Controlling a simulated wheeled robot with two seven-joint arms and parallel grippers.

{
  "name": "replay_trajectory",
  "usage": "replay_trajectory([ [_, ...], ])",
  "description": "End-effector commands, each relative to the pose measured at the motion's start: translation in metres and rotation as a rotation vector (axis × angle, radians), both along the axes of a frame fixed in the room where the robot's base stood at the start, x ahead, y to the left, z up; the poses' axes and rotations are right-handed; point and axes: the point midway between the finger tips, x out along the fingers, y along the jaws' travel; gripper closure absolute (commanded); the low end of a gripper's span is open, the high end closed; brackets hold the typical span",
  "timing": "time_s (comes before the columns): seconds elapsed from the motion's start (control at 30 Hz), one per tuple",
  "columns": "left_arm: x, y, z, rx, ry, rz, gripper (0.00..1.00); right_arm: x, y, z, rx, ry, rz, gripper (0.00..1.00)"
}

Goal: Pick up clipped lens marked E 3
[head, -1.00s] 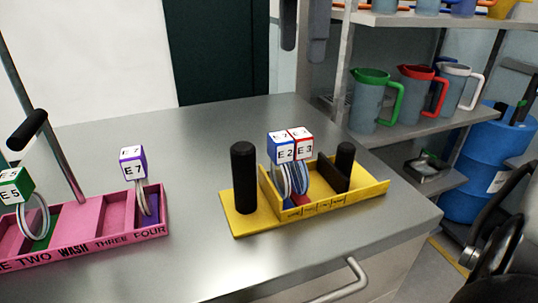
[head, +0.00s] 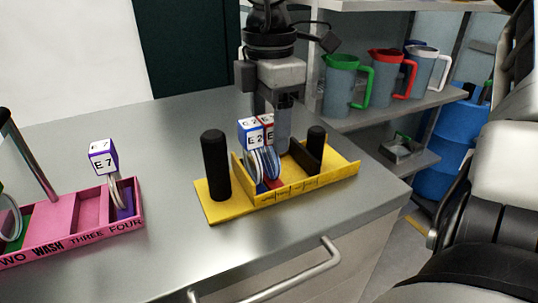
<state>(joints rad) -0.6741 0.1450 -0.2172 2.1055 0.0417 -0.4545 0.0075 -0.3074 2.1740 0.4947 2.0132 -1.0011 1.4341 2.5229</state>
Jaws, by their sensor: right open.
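The lens marked E 3 has a red-edged cube tag (head: 267,121) and sits in the yellow rack (head: 325,182), directly behind and right of the lens marked E 2 (head: 251,133). Most of its tag and disc is hidden by E 2 in the head view. My right gripper (head: 272,118) points down from above at the rack, just behind and around the E 3 tag. It is open, with one finger to the right of the tag and the other partly hidden behind the tags. I cannot tell whether it touches the tag. My left gripper is not in view.
Black posts (head: 216,165) stand at both ends of the yellow rack, with a dark divider inside. A pink rack (head: 70,236) holding the E 7 lens (head: 103,157) is at left. Jugs (head: 341,86) stand on a shelf behind. The counter front is clear.

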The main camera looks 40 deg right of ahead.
Motion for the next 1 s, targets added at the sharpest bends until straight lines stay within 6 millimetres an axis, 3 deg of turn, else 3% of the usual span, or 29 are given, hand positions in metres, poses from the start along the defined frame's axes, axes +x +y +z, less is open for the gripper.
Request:
replay_trajectory([
  [0.3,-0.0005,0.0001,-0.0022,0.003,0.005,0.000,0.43,-0.0001,-0.0001,-0.0076,0.000,-0.001,0.000,0.40],
  [0.5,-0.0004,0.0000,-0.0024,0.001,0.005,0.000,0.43,-0.0002,-0.0002,-0.0075,-0.001,-0.001,0.000,0.95],
  [0.53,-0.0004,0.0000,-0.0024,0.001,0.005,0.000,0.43,-0.0002,-0.0002,-0.0076,-0.001,-0.001,0.000,1.00],
  [1.0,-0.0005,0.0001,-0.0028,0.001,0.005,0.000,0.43,0.0004,-0.0007,0.0003,-0.003,-0.002,-0.001,1.00],
])
